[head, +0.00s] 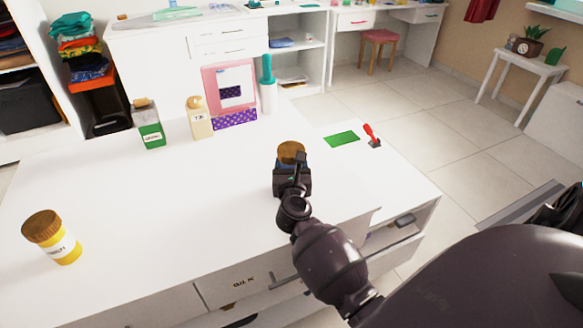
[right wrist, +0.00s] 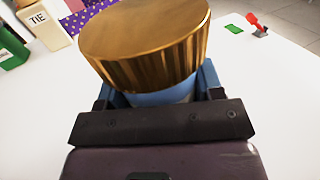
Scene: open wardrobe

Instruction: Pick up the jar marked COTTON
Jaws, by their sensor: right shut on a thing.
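In the right wrist view the ridged lid (right wrist: 145,45) fills the upper middle, with the blue body (right wrist: 165,97) between the fingers. Its label is hidden, so I cannot read COTTON on it. I cannot tell whether the jar touches the counter. My left gripper is not in view.
A yellow jar (head: 66,247) with a brown lid stands at the counter's left. A green container (head: 151,130), a TIE bottle (head: 200,120), a pink-framed box (head: 230,85) and a teal-handled roller (head: 267,85) stand behind. A green card (head: 342,139) lies right. The counter's middle is clear.

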